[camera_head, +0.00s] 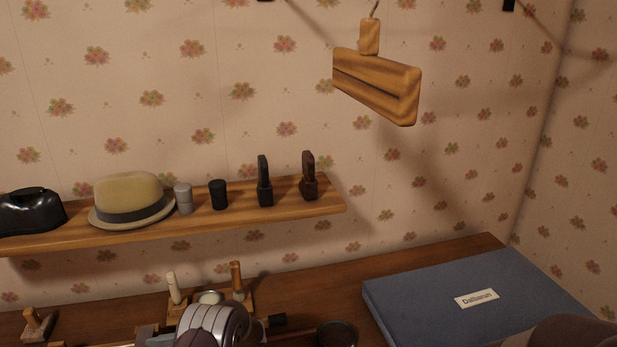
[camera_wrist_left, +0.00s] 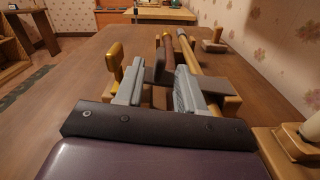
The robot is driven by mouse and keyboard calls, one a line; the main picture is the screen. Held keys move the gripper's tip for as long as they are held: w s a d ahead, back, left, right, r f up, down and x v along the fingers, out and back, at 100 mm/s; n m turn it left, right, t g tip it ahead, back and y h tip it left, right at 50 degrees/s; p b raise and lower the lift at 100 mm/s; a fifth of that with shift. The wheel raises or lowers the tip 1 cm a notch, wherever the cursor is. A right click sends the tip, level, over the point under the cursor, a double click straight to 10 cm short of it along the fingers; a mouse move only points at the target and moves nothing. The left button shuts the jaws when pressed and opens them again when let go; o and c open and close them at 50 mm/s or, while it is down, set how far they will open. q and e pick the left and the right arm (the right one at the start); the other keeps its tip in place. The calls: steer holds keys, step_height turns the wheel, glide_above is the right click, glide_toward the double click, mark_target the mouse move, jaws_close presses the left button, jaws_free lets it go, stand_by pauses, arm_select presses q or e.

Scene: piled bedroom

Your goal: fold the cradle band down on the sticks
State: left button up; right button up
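Two sticks lie side by side in the left wrist view, a dark red-brown one (camera_wrist_left: 168,48) and a yellow one (camera_wrist_left: 187,52). They run away from me along the desk, over wooden supports. My left gripper (camera_wrist_left: 159,88) is over their near part, its grey fingers apart. A dark flat piece (camera_wrist_left: 214,85), possibly the cradle band, sticks out to the right of the right finger. Another dark piece (camera_wrist_left: 158,76) shows between the fingers; whether it is gripped is unclear. In the head view my left arm (camera_head: 215,325) hides most of this spot. My right gripper is not in view.
A blue box (camera_head: 470,290) lies on the desk (camera_head: 325,283) at the right. A wall shelf (camera_head: 265,212) holds a hat (camera_head: 130,196) and small dark stands. A wooden piece (camera_head: 375,83) hangs above. Pegs (camera_head: 237,278) stand behind my left arm.

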arm_select(q)
steer(key=b+v, duration=0.1)
steer(key=v, duration=0.1)
steer(key=shift+w+d, duration=0.1)
steer(key=shift+d, duration=0.15)
steer(key=shift+r, duration=0.1)
